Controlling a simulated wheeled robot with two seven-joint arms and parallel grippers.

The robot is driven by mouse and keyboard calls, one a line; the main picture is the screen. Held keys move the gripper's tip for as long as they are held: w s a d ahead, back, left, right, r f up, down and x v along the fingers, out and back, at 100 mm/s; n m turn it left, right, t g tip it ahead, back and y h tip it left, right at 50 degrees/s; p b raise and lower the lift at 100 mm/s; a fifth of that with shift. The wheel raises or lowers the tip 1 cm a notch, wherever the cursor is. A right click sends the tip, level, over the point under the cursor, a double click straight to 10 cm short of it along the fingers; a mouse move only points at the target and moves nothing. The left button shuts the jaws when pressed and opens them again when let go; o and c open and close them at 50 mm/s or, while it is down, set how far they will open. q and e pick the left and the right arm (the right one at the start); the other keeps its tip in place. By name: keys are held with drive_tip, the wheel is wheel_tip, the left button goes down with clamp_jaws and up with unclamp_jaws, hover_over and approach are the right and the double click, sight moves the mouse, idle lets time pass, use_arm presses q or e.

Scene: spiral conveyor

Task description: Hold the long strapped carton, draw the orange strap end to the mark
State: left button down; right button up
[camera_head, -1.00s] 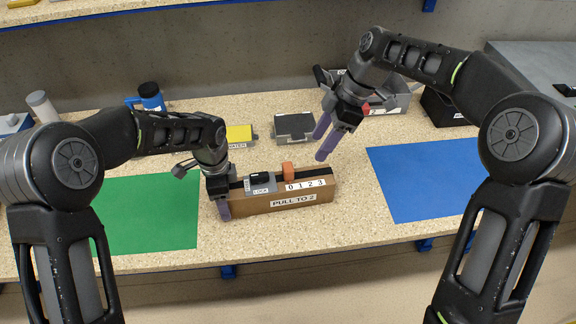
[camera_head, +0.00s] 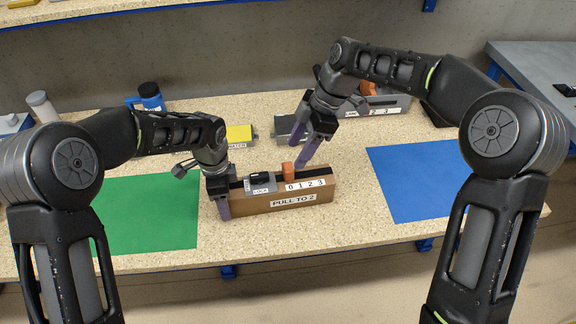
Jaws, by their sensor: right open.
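The long strapped carton (camera_head: 252,205) lies on the bench, with a "PULL TO 2" label on its front. A dark strap runs along its top, through a grey "LOCK" buckle (camera_head: 261,183). The orange strap end (camera_head: 288,169) stands up behind the 0 of the 0-to-3 scale (camera_head: 306,185). My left gripper (camera_head: 223,205) is at the carton's left end, one purple finger against the front face; its other finger is hidden. It appears shut on the carton. My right gripper (camera_head: 301,155) is open and empty, its fingertips just above and behind the orange strap end.
A green mat (camera_head: 150,215) lies left of the carton and a blue mat (camera_head: 420,180) right of it. The bench front edge is close.

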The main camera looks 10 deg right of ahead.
sight(289, 166)
drive_tip(key=x, duration=0.7)
drive_tip(key=shift+r, duration=0.1)
clamp_jaws()
idle(0.4)
idle(0.8)
